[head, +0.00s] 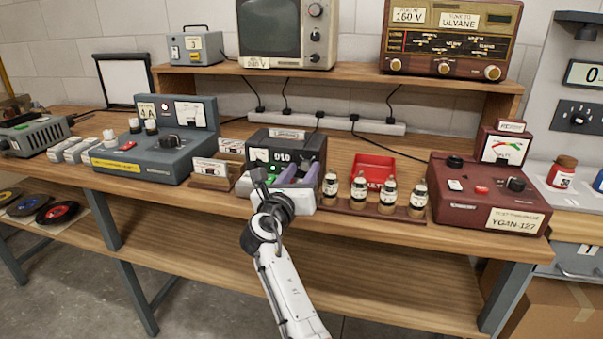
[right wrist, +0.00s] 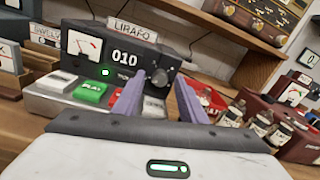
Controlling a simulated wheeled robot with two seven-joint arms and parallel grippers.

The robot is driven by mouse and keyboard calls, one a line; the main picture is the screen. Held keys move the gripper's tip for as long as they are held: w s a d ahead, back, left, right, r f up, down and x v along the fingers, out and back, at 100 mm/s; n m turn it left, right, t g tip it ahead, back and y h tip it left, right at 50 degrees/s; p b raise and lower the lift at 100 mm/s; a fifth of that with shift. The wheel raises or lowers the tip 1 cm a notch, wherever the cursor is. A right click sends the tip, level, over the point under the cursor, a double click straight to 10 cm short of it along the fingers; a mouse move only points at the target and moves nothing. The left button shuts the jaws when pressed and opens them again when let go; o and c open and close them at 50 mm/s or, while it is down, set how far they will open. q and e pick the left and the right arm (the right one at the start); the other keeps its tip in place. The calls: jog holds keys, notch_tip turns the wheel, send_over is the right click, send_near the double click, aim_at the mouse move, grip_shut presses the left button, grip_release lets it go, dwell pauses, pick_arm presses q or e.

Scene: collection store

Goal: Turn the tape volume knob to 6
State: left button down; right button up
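The tape machine (head: 283,146) stands on the wooden bench, a dark unit with a counter showing 010. In the right wrist view its dark front panel (right wrist: 103,58) carries a round grey knob (right wrist: 160,77) right of the lit green lamp. Marks around this knob are too small to read. My right gripper (head: 303,167) is in front of the machine, its two purple fingers apart. In the right wrist view the open fingertips (right wrist: 161,85) lie left and right of the knob's lower part. Contact with the knob cannot be told. My left gripper is not in view.
Grey, green and red keys (right wrist: 90,92) line the machine's front. Small bottles (head: 359,189) stand close on its right, with a red tray (head: 373,170) behind them. A cassette holder (head: 211,172) is on the left. A maroon unit (head: 480,190) stands further right.

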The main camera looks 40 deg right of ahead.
grip_shut()
